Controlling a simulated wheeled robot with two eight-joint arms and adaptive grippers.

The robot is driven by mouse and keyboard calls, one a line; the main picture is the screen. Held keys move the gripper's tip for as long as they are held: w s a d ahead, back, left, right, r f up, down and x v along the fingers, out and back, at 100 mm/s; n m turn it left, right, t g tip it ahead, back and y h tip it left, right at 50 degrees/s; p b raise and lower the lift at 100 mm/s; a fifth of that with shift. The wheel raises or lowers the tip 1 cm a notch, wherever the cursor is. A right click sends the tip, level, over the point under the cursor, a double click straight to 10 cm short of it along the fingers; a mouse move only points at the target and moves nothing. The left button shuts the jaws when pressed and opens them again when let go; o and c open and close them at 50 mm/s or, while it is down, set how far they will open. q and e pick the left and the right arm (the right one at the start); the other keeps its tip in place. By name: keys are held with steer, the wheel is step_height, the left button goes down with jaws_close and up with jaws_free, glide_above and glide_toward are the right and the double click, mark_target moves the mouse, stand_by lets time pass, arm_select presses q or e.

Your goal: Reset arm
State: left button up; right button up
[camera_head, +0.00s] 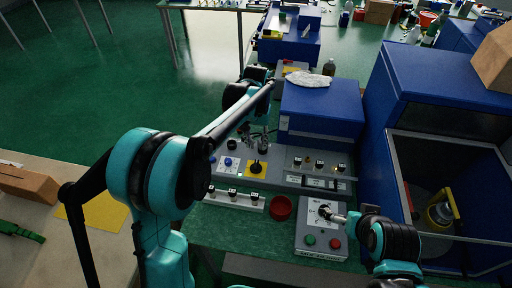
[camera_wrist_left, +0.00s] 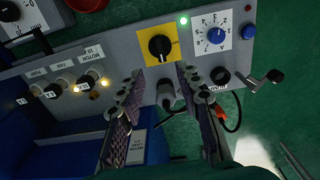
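My left gripper (camera_head: 260,140) hangs over the back of the grey control panel (camera_head: 276,181). In the left wrist view its two padded fingers (camera_wrist_left: 160,105) are apart, with nothing held between them. A dark knob-like part (camera_wrist_left: 168,97) of the panel shows in the gap; contact cannot be told. A black rotary switch on a yellow plate (camera_wrist_left: 158,45) and a blue dial (camera_wrist_left: 216,36) lie beyond the fingertips. My right gripper (camera_head: 335,215) is at the black selector knob (camera_head: 324,210) of a grey control box; its fingers are too small to judge.
The box has a green button (camera_head: 310,240) and a red button (camera_head: 334,244). A red round dish (camera_head: 281,208) sits beside it. A blue machine housing (camera_head: 322,111) stands behind the panel, and a large blue cabinet (camera_head: 440,95) is at right. Green floor is open at left.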

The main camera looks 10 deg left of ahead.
arm_select(q)
steer(key=shift+r, duration=0.1)
stand_by(0.4)
steer(key=s+a+r+t, duration=0.35)
steer(key=s+r, duration=0.25)
steer(key=s, duration=0.6)
steer(key=s+a+f+t, duration=0.2)
steer(key=s+f+t, duration=0.1)
steer(key=s, duration=0.8)
steer(key=shift+s+a+t, duration=0.2)
steer(key=shift+s+t, duration=0.15)
